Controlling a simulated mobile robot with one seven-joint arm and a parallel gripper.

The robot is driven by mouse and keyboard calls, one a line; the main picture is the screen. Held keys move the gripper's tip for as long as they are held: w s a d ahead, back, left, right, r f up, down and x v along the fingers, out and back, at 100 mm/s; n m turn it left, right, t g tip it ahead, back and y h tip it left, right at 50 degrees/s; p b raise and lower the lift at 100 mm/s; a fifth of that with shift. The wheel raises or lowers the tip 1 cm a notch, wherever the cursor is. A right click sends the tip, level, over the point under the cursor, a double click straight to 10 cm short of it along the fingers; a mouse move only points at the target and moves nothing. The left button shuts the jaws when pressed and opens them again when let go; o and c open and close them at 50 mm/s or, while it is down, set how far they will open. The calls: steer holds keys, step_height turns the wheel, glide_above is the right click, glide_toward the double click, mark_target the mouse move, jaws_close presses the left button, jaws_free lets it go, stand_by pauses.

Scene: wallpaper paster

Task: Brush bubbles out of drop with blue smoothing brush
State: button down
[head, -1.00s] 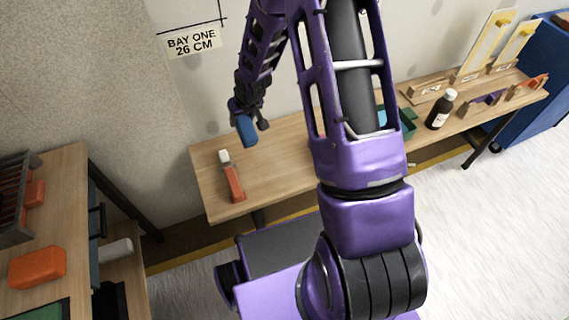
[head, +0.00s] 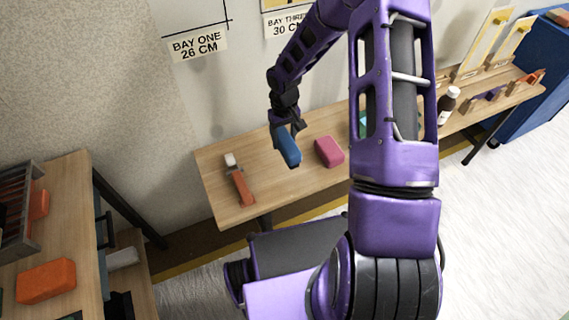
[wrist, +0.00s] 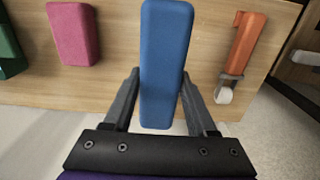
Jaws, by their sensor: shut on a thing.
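My gripper (head: 287,128) is shut on a blue block-shaped thing, the blue smoothing brush (head: 288,147), and holds it above the wooden bench near the wall. In the wrist view the brush (wrist: 164,60) lies between the two fingers of my gripper (wrist: 160,100), its long side pointing away from the palm. Its bristles cannot be made out.
A side table at left holds an orange block (head: 46,281) and a rack (head: 18,212). My arm hides the bench's middle.

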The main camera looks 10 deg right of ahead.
step_height(320, 180, down, 9)
steer(key=shift+f+b, duration=0.15)
steer(key=shift+b, duration=0.55)
steer(key=shift+c, duration=1)
jaws_free()
steer(key=shift+f, duration=0.15)
step_height(320, 180, up, 17)
steer(key=p, duration=0.3)
glide_above(283, 138)
steer(key=shift+r, duration=0.2)
